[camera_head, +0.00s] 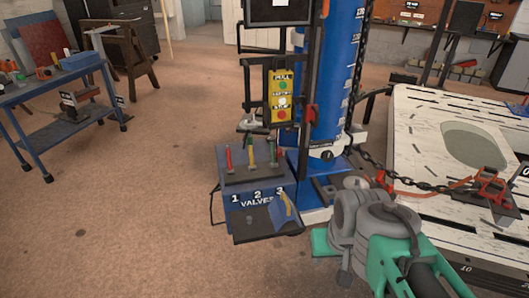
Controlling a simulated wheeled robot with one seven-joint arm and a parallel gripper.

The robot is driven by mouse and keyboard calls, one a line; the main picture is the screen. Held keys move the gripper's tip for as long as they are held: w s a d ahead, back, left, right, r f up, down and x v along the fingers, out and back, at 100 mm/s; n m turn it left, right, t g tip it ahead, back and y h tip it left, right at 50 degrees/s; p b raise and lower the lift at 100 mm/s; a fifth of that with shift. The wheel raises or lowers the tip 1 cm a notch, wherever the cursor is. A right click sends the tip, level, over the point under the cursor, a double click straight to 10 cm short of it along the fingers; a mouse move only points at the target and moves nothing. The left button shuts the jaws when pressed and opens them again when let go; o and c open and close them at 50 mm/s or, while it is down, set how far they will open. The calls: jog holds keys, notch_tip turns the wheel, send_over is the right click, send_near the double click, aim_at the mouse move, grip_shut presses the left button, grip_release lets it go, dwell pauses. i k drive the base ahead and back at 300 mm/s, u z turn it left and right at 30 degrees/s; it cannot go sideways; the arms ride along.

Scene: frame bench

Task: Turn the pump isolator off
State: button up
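No part in view is clearly labelled as the pump isolator, so I cannot tell which one it is. A yellow control pendant (282,97) with green, white and red buttons hangs at the blue tower (338,70). A red part (310,114) sits on the tower's edge, right of the pendant. Below stands a blue valve box (252,200) marked 1 2 3 VALVES, with a red, a yellow and a green lever on top. My grey and green arm reaches in at the lower right. I cannot make out my gripper's fingers.
A white frame bench (420,130) with chain and red clamp (490,185) fills the right. A blue trolley (60,85) with tools and a wooden chair (125,45) stand at the left. The brown floor (150,190) between trolley and valve box is clear.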

aim_at(280, 151)
jog(key=u, duration=0.75)
jog(key=i, duration=0.9)
jog(key=u, duration=0.9)
jog(key=i, duration=1.9)
jog(key=z, duration=1.45)
jog(key=i, duration=0.75)
jog(key=z, duration=0.8)
